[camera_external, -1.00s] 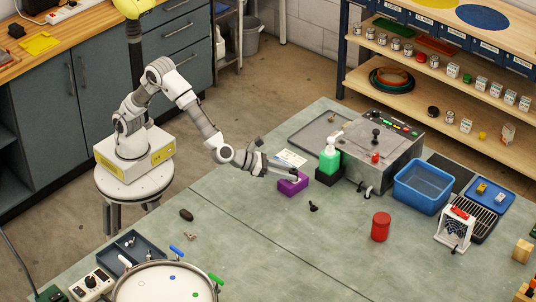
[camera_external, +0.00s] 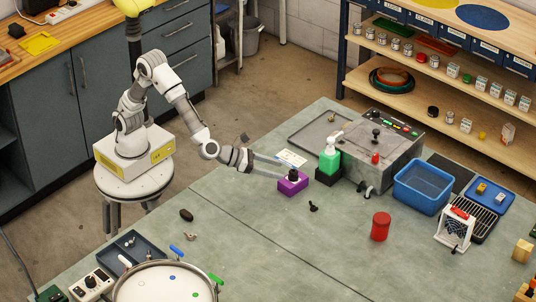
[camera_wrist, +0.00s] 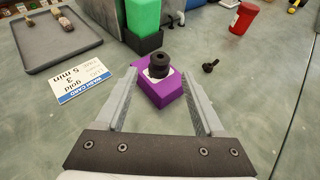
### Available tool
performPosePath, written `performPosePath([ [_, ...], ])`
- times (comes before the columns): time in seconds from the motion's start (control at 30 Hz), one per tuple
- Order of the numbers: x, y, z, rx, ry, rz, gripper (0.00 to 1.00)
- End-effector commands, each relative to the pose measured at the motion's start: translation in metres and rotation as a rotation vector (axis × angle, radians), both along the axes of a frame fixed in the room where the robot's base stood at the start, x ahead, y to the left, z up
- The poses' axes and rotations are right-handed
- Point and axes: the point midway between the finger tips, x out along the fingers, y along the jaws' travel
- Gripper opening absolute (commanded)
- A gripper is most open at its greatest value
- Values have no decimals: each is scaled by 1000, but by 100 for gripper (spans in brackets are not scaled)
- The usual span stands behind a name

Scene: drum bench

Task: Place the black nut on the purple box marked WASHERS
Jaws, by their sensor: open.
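The purple box (camera_external: 289,187) stands on the green-grey bench, in front of the green bottle's black base. The black nut (camera_external: 293,175) sits on top of the purple box. In the wrist view the nut (camera_wrist: 160,62) rests on a white patch on the purple box (camera_wrist: 166,92). My gripper (camera_external: 278,172) is beside the box, its fingers pointing towards it. In the wrist view my gripper (camera_wrist: 165,85) is open, with one finger on each side of the box's near part. The nut stands beyond the fingertips, clear of both. The WASHERS marking cannot be read.
A green bottle (camera_external: 329,160) in a black base (camera_external: 328,176) stands close behind the box. A small black bolt-like part (camera_external: 313,207) and a red canister (camera_external: 380,227) are to the right. The bench front is mostly clear.

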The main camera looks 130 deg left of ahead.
Motion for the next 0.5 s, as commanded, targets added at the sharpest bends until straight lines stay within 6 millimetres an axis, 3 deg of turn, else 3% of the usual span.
performPosePath([
  [0.23, -33, -33, 22, 0, -2, -1, 70],
  [0.5, -47, -47, 28, 0, 0, 0, 70],
])
